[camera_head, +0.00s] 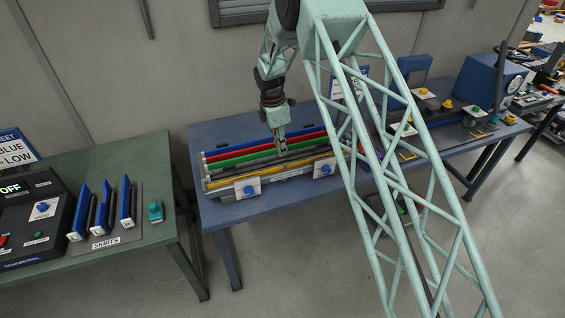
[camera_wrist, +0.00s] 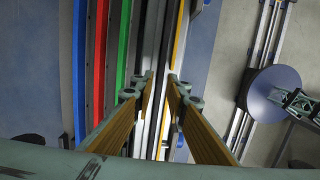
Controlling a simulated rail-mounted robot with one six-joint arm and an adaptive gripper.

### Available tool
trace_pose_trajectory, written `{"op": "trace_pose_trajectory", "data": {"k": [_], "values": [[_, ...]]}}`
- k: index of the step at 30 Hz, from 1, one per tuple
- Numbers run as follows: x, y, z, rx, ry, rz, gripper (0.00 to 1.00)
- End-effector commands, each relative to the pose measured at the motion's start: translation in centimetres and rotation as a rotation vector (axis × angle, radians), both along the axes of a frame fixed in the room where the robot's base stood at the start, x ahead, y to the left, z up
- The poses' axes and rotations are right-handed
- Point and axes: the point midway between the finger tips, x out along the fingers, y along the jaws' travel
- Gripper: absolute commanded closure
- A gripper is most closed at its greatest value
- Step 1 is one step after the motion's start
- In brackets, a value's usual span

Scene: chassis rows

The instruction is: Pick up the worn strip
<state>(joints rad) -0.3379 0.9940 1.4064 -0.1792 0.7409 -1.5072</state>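A rack of long parallel strips (camera_head: 262,151), blue, red, green, grey and yellow, lies on the blue table (camera_head: 275,203). In the wrist view I see the blue (camera_wrist: 80,75), red (camera_wrist: 101,70) and green (camera_wrist: 123,50) strips left of my gripper. Grey strips and a thin yellow strip (camera_wrist: 180,35) run near the fingers. I cannot tell which strip is worn. My gripper (camera_head: 283,149) points down at the grey strips. In the wrist view its fingertips (camera_wrist: 161,76) are apart, with a pale grey strip seen between them. I cannot tell whether they touch it.
Two white blocks with blue knobs (camera_head: 248,189) (camera_head: 325,169) stand at the rack's front edge. A green table (camera_head: 120,235) at left carries a control box (camera_head: 32,220) and blue pieces on a plate labelled SKIRTS (camera_head: 105,243). Blue machinery (camera_head: 487,80) stands on the right-hand bench.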

Motion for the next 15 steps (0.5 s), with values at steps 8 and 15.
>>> {"op": "trace_pose_trajectory", "data": {"k": [8, 15], "values": [[-0.1, -0.1, -0.7, -0.001, 0.002, 0.0, 0.86], [-0.1, -0.3, -2.6, -0.001, 0.002, 0.001, 0.86]]}}
